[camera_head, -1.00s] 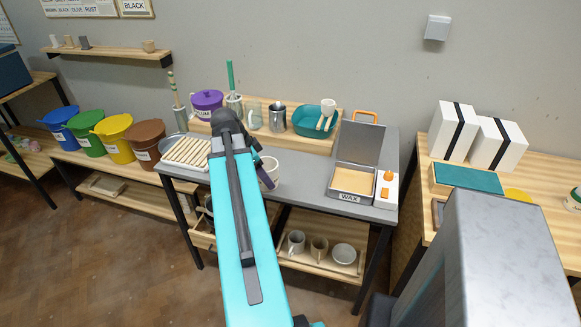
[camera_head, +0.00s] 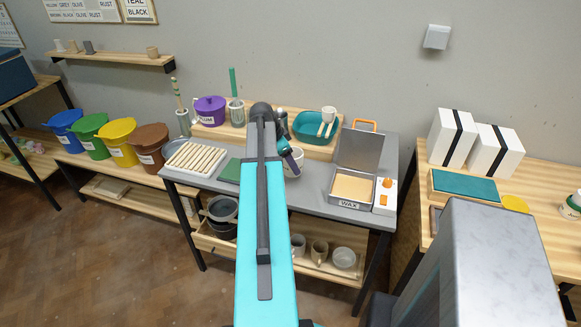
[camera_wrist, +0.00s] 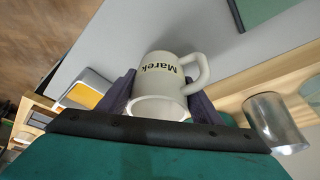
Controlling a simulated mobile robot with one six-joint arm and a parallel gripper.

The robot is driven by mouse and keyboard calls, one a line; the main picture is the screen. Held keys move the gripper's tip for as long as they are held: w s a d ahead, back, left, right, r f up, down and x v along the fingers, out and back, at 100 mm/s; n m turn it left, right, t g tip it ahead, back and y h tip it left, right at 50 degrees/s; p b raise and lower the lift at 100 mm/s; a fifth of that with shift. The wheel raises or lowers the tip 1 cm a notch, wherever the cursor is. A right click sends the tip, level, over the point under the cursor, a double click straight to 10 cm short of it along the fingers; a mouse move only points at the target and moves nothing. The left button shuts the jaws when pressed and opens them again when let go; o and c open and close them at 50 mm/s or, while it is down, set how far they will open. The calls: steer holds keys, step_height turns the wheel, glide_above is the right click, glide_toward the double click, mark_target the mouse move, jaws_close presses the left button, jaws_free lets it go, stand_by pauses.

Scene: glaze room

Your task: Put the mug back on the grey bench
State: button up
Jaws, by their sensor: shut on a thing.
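The mug (camera_wrist: 158,82) is off-white, with a loop handle and the name "Marek" in dark letters. In the wrist view it sits between the two dark purple fingers of my gripper (camera_wrist: 162,92), which is shut on it. In the head view only part of the mug (camera_head: 294,165) shows, just right of my arm, over the grey bench (camera_head: 312,187). I cannot tell whether its base touches the bench top. My gripper (camera_head: 288,154) is partly hidden there by my arm.
The wax box (camera_head: 352,187) with its raised lid stands to the right. A green mat (camera_head: 231,170) and a tray of sticks (camera_head: 196,158) lie to the left. Behind are a teal basin (camera_head: 309,123) and a metal pitcher (camera_wrist: 273,122). Bench space between mug and wax box is clear.

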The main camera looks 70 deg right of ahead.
steer(key=shift+s+d, duration=0.1)
steer(key=shift+d, duration=0.3)
steer(key=shift+f+p, duration=0.8)
steer(key=shift+f, duration=0.95)
steer(key=shift+f, duration=0.1)
steer(key=o, duration=1.4)
steer(key=shift+c, duration=0.2)
steer(key=shift+a, duration=0.1)
steer(key=b+v, duration=0.2)
steer(key=v, duration=1)
steer(key=shift+b, duration=0.35)
